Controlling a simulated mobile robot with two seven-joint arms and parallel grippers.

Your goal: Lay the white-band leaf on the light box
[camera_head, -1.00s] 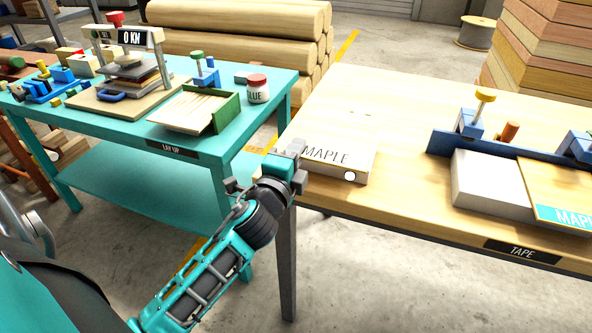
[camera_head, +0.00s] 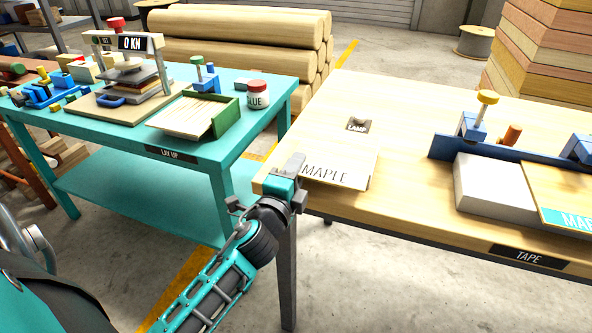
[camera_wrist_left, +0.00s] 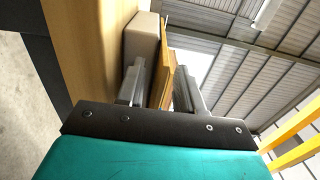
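The white-band leaf (camera_head: 340,168) is a thin pale maple sheet with MAPLE lettered on its white band, at the left end of the tape table. My left gripper (camera_head: 292,172) is at its left edge. My right gripper is not in view.
A LAMP plate (camera_head: 358,125) lies behind the leaf on the tape table (camera_head: 400,105). To the right are a grey-white block (camera_head: 490,184), a teal-band leaf (camera_head: 560,190) and a blue clamp fence (camera_head: 443,147). The teal lay-up table (camera_head: 125,140) stands left across a gap.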

